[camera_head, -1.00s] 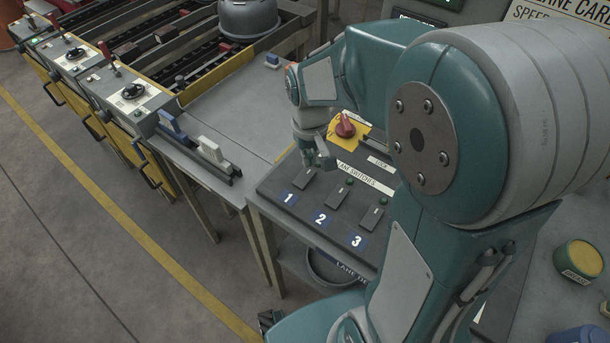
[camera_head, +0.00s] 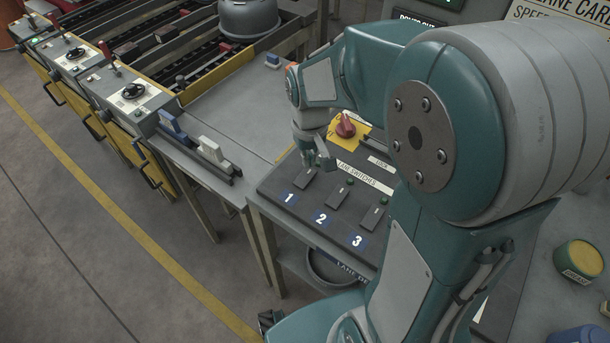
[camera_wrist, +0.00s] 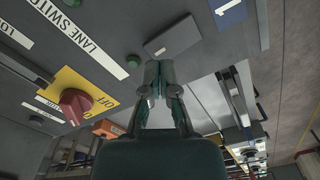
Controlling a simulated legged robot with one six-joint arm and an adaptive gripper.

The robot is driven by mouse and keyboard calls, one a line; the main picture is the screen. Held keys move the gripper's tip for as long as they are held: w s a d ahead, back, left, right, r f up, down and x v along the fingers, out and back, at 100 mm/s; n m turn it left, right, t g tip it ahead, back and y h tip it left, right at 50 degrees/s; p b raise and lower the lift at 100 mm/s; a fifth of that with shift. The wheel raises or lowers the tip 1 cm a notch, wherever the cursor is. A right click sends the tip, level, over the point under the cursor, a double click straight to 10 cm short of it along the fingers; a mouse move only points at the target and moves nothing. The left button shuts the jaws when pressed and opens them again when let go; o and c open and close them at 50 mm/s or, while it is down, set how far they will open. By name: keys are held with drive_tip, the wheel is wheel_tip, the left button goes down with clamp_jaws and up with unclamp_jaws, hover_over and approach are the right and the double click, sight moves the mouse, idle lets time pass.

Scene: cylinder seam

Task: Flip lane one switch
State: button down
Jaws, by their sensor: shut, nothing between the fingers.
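The lane one switch (camera_head: 304,179) is a dark grey rocker above the blue "1" label (camera_head: 288,198) on the dark "LANE SWITCHES" panel (camera_head: 268,187). My gripper (camera_head: 324,163) is just beyond it, with fingers pointing down at the panel. In the wrist view the fingers (camera_wrist: 160,72) are together and empty. Their tips appear close to the near edge of the lane one switch (camera_wrist: 172,37); I cannot tell whether they touch it. A green lamp (camera_wrist: 134,61) sits beside the fingertips. The "1" label (camera_wrist: 228,11) is past the switch.
The lane two switch (camera_head: 333,196) and lane three switch (camera_head: 372,219) lie to the right, each with a green lamp. A red knob (camera_head: 345,127) on a yellow plate stands behind my gripper.

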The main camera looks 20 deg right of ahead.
sight(309, 172)
drive_tip(key=shift+f, duration=1.25)
idle(0.8)
drive_tip(key=shift+r, duration=3.55)
drive_tip(key=shift+s+r, duration=0.1)
drive_tip(key=s+r+m+t, duration=0.1)
drive_tip(key=s+r+t, duration=0.4)
drive_tip(key=s, duration=0.9)
wheel_tip(309, 172, up, 3)
drive_tip(key=shift+t, duration=0.3)
